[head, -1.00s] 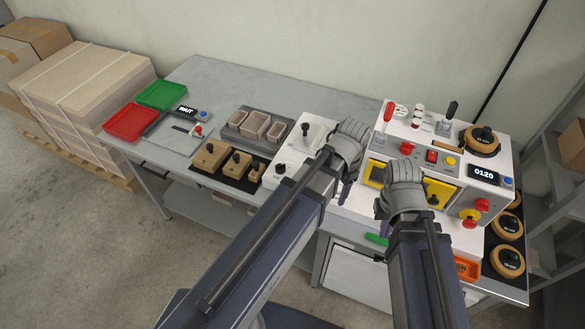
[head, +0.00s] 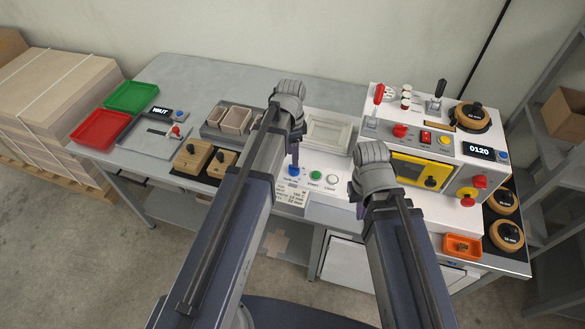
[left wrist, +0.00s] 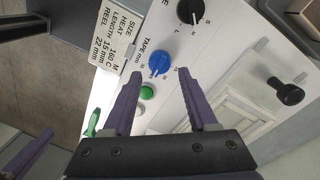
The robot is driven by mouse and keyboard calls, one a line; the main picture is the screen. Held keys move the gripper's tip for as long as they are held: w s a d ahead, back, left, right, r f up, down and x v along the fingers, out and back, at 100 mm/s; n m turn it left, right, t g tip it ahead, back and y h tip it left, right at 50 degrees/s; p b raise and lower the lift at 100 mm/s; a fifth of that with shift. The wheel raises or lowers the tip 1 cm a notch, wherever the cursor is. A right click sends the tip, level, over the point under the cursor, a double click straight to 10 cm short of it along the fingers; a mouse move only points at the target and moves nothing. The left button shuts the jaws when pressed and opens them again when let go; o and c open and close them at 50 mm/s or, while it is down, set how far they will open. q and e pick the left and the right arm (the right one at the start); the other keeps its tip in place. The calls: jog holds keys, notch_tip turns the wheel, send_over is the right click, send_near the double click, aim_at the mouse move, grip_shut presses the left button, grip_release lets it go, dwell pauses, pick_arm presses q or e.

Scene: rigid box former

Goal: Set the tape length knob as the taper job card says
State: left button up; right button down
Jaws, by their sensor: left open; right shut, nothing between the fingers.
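The blue tape length knob (head: 294,170) sits on the white taper panel; in the left wrist view it (left wrist: 159,64) is under the lettering "TAPE mm". Which mark it points to is too small to tell. The job card (left wrist: 116,35) beside it reads size M, heat 160 C, length 15 mm, reel 22 mm; it also shows in the head view (head: 292,194). My left gripper (left wrist: 159,76) is open, its fingertips either side of the blue knob in the picture; I see no contact. My right gripper (head: 357,205) is shut and empty, left of the yellow-framed door (head: 420,171).
A green button (head: 315,175) and a white button (head: 331,181) sit right of the blue knob. A black knob (left wrist: 190,11) is on the same panel. A machine with levers and a 0120 display (head: 479,151) stands to the right. Wooden blocks (head: 191,157) lie to the left.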

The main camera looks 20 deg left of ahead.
pick_arm(q)
notch_tip(320, 180, down, 6)
jog(key=b, duration=0.4)
jog(key=shift+s+d+r+b, duration=0.15)
jog(key=shift+b, duration=0.25)
jog(key=shift+r, duration=0.1)
grip_shut()
